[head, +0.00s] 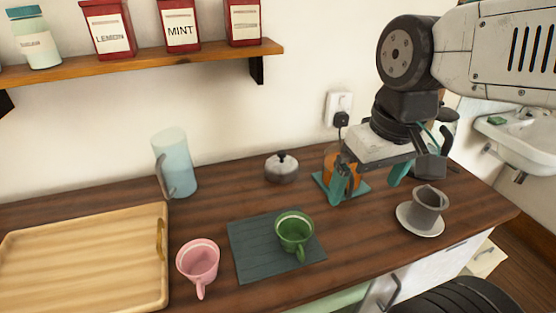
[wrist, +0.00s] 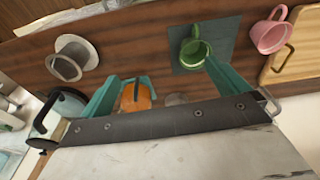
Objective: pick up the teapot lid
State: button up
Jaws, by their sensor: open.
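The teapot lid appears to be the low grey dome with a black knob (head: 282,168), lying on the wooden counter near the wall in the head view. In the wrist view a small grey patch (wrist: 176,99), partly hidden by my gripper's body, may be the same thing. My gripper (head: 369,180) is open, with its teal fingers pointing down, to the right of the lid and apart from it. Its fingers also show spread in the wrist view (wrist: 160,72). Nothing is held between them.
An orange vessel (wrist: 136,97) stands beside my gripper, partly hidden in the head view. A green cup (head: 295,233) stands on a dark mat (head: 251,262). A pink cup (head: 198,262), blue pitcher (head: 174,164), wooden tray (head: 75,260) and grey cup (head: 428,205) stand around. A shelf (head: 150,62) hangs above.

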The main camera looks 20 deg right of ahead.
jog(key=w+a+f+n, duration=0.1)
jog(key=w+n, duration=0.1)
jog(key=w, duration=1.1)
jog(key=n+t+y, duration=0.1)
jog(key=n+t, duration=0.1)
send_over(283, 152)
jog(key=s, duration=0.2)
jog(key=f, duration=0.9)
jog(key=shift+s+d, duration=0.2)
jog(key=shift+d, duration=0.1)
jog(key=x, duration=0.6)
jog(key=shift+w+f, duration=0.2)
jog(key=shift+w+a+f, duration=0.1)
jog(key=shift+w+f, duration=0.1)
jog(key=shift+f, duration=0.35)
jog(key=c, duration=0.9)
